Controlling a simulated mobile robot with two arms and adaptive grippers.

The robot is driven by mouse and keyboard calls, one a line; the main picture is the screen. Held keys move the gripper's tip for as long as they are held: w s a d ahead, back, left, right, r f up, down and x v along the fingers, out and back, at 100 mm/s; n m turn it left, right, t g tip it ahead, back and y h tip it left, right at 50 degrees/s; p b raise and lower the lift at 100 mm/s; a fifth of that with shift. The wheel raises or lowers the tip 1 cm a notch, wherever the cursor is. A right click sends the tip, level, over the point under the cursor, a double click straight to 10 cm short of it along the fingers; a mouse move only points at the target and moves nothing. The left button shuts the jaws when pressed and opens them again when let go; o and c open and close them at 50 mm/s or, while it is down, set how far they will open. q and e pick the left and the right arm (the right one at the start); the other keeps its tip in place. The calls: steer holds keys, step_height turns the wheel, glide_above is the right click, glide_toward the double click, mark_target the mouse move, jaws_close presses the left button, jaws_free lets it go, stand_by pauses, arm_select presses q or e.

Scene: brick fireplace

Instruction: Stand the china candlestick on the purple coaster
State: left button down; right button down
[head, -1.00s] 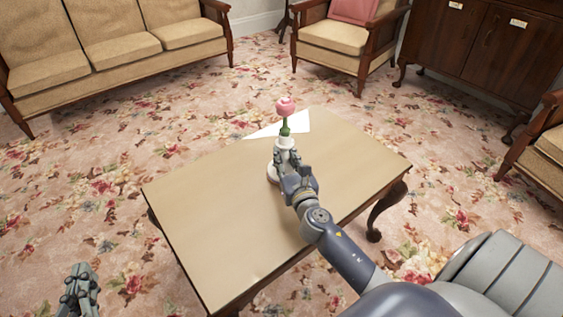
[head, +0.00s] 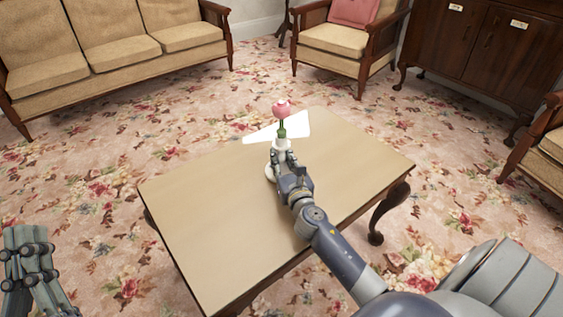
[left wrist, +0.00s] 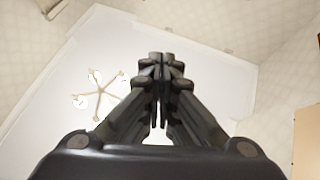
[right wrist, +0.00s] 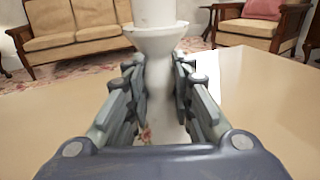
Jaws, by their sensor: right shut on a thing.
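My right gripper (head: 284,160) is shut on the candlestick. In the right wrist view the candlestick (right wrist: 160,40) rises upright between the fingers (right wrist: 160,85), with a flared collar above them. My left gripper (head: 28,262) is off the table at the lower left; in the left wrist view its fingertips (left wrist: 160,62) are together and empty. I see no purple coaster.
A sofa (head: 105,50), an armchair (head: 345,45) and a dark cabinet (head: 490,50) stand beyond. Floral carpet (head: 80,190) lies around the table.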

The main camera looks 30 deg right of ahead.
arm_select(q)
steer(key=shift+s+r+t, duration=0.3)
steer(key=shift+s+r, duration=0.05)
steer(key=shift+r, duration=0.1)
steer(key=shift+s+r, duration=0.1)
steer(key=shift+s, duration=0.05)
arm_select(e)
steer(key=c, duration=1.4)
jaws_free()
steer(key=shift+f, duration=0.1)
arm_select(q)
steer(key=shift+r, duration=0.1)
